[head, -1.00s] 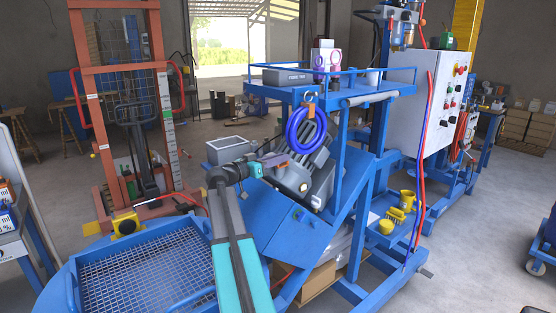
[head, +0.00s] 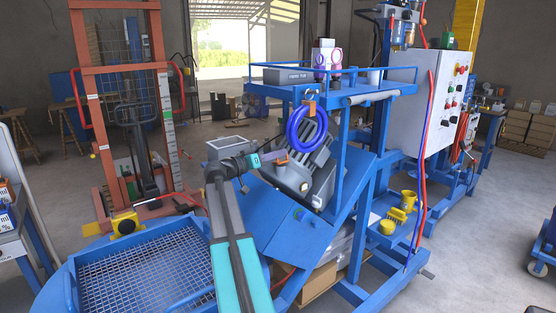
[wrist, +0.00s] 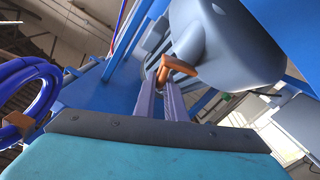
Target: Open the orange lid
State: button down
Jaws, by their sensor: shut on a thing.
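The orange lid (wrist: 180,66) is a small orange piece beside the rounded grey motor housing (wrist: 230,45) in the wrist view. My gripper (wrist: 168,82) is shut on it, with the two grey fingers reaching up to its lower part. In the head view the orange lid (head: 281,161) is small and partly covered by my gripper (head: 272,156), left of the grey finned motor (head: 308,170). I cannot tell how far the lid stands from its seat.
A coiled blue hose (head: 306,128) hangs from the blue frame close to my gripper; it also shows in the wrist view (wrist: 30,95). A blue sloping panel (head: 290,220) lies below. A blue grated tray (head: 140,280) is front left. A grey open box (head: 227,148) stands behind my arm.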

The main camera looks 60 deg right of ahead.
jog(key=n, duration=0.1)
jog(key=w+n, duration=0.1)
jog(key=n, duration=0.2)
jog(key=shift+w+d+r+b, duration=0.3)
jog(key=shift+w+r, duration=0.05)
jog(key=shift+r, duration=0.05)
jog(key=n, duration=0.1)
jog(key=w+n, duration=0.1)
jog(key=n, duration=0.1)
jog(key=w+n, duration=0.1)
jog(key=shift+d+r+n+p, duration=0.15)
jog(key=shift+d+n+p, duration=0.15)
jog(key=shift+d, duration=0.05)
jog(key=n, duration=0.1)
jog(key=w+n, duration=0.1)
jog(key=n+p, duration=0.1)
jog(key=shift+w+d+f, duration=0.2)
jog(key=shift+w+d, duration=0.05)
jog(key=shift+w, duration=0.15)
jog(key=shift+w+d+f+n+p, duration=0.1)
jog(key=shift+w+f+n+p, duration=0.15)
jog(key=shift+n, duration=0.55)
jog(key=shift+w+d+f+n+p, duration=0.1)
jog(key=shift+w+f+n+p, duration=0.15)
jog(key=shift+n, duration=0.55)
jog(key=shift+w+d+f+n+p, duration=0.15)
jog(key=shift+w+n+p, duration=0.15)
jog(key=shift+n, duration=0.5)
jog(key=shift+a, duration=0.1)
